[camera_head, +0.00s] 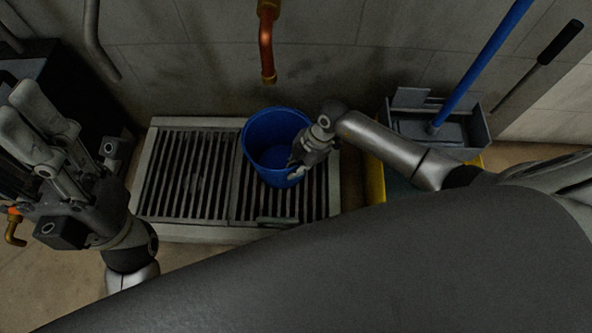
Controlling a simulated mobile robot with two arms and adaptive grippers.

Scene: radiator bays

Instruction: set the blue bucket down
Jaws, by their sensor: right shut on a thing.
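The blue bucket (262,133) is upright over the slatted floor grate (152,176), in front of the copper pipe. I look down into it and it appears empty. My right gripper (296,170) is shut on the bucket's right side, near the rim. Whether the bucket's base touches the grate or hangs just above it, I cannot tell. My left gripper (20,104) is at the far left, away from the bucket, with its fingers pointing up and left. Its opening is not clear from this angle.
A copper pipe (267,48) comes down the wall just behind the bucket. A grey mop bucket (476,125) with a blue handle (484,62) stands to the right, above something yellow (375,180). The grate's left half is clear. My dark body hides the foreground.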

